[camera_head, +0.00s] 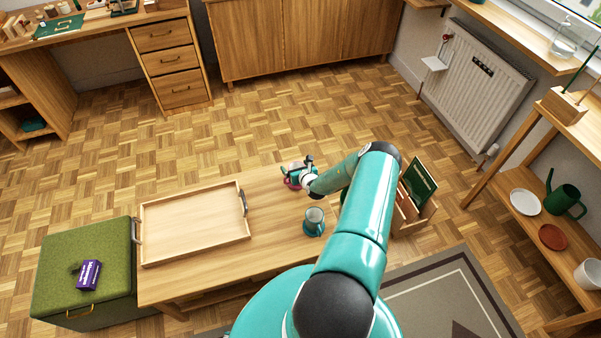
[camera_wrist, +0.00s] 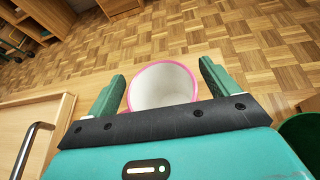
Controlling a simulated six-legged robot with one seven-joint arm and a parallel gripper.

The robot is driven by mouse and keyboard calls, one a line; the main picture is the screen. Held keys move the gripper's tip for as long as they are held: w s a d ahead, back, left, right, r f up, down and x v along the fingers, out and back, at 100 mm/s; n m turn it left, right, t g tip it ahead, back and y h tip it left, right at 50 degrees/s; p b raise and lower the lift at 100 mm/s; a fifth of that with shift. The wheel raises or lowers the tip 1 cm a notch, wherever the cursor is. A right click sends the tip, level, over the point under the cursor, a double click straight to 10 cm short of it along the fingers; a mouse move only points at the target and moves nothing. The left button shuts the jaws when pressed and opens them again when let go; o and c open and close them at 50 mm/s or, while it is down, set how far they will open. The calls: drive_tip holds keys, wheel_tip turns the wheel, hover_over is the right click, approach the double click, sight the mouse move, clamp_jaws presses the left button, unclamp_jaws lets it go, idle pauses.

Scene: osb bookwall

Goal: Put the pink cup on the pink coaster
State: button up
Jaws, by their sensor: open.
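A cup with a pink rim and white inside (camera_wrist: 163,86) stands between the two fingers of my gripper (camera_wrist: 162,72) in the wrist view. The fingers are apart, one on each side of the cup; whether either touches it I cannot tell. In the head view my gripper (camera_head: 302,172) is over the far right part of the wooden table, and a bit of pink (camera_head: 290,184) shows beside it. The arm and gripper hide most of the cup there. I cannot make out a separate pink coaster in either view.
A teal mug (camera_head: 314,222) stands on the table (camera_head: 275,240) near my arm. A wooden tray (camera_head: 196,257) with metal handles fills the table's left part. A green ottoman (camera_head: 60,265) with a purple box (camera_head: 88,274) adjoins it. A wooden holder (camera_head: 412,220) stands right of my arm.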

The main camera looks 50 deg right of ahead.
drive_tip(key=v, duration=1.1)
drive_tip(key=shift+s+a, duration=0.25)
drive_tip(key=shift+s, duration=0.05)
